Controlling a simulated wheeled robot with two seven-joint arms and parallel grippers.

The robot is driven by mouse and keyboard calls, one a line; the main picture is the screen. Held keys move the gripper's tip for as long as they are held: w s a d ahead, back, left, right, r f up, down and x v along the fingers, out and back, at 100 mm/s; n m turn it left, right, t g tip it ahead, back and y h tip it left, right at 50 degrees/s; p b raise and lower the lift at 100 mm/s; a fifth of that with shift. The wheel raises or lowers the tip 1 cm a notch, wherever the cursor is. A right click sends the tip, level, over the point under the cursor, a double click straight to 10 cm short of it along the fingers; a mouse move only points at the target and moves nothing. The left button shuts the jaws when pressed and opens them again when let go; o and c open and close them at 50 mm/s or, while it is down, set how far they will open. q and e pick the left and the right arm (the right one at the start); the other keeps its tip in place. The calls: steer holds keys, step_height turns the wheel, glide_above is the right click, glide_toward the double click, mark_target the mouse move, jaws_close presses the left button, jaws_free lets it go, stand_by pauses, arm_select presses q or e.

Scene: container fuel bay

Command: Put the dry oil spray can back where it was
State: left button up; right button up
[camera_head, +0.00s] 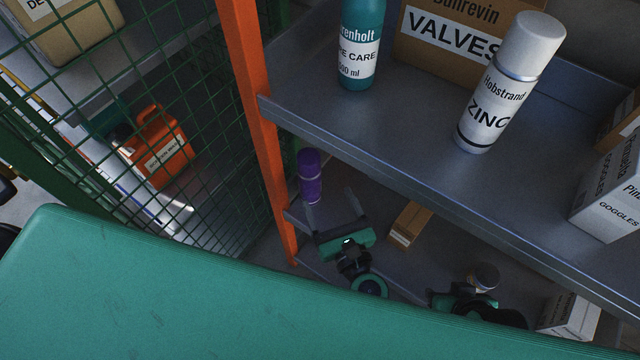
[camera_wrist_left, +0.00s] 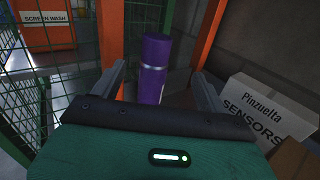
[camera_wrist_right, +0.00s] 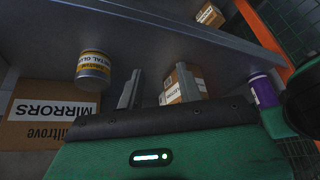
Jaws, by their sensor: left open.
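A purple spray can (camera_head: 310,176) stands upright on the lower shelf close to the orange post; no readable name shows on it. My left gripper (camera_head: 331,204) is open in front of it. In the left wrist view the can (camera_wrist_left: 155,70) shows between the two spread fingers, with a gap on each side, and its base is hidden by the gripper body. In the right wrist view the can (camera_wrist_right: 263,90) is at the right edge, partly hidden. My right gripper (camera_wrist_right: 156,88) has its fingers apart with nothing held; its arm is partly hidden in the head view.
The orange post (camera_head: 258,120) and green mesh (camera_head: 215,130) stand left of the can. The upper shelf (camera_head: 400,140) overhangs, carrying a zinc can (camera_head: 505,90) and a teal bottle (camera_head: 361,45). A small box (camera_head: 409,225), a sensors box (camera_wrist_left: 265,110) and a metal glue tin (camera_wrist_right: 93,68) are below.

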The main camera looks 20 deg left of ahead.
mark_target(306, 156)
steer(key=shift+w+a, duration=0.25)
steer(key=shift+w, duration=0.05)
arm_select(q)
steer(key=shift+a+f+n, duration=0.2)
steer(key=shift+n, duration=0.2)
steer(key=shift+w, duration=0.1)
steer(key=x, duration=1.2)
steer(key=shift+a+f+p, duration=0.15)
steer(key=shift+a+p, duration=0.1)
steer(key=shift+p, duration=0.15)
steer(key=shift+w+a, duration=0.5)
steer(key=shift+w, duration=0.05)
arm_select(e)
steer(key=shift+s+d+r+g+h, duration=0.15)
steer(key=shift+s+d+r+g, duration=0.1)
steer(key=shift+s+d, duration=0.2)
steer(key=shift+s+d+r+g+h, duration=0.15)
steer(key=shift+s+d+r+g, duration=0.15)
steer(key=shift+d, duration=0.15)
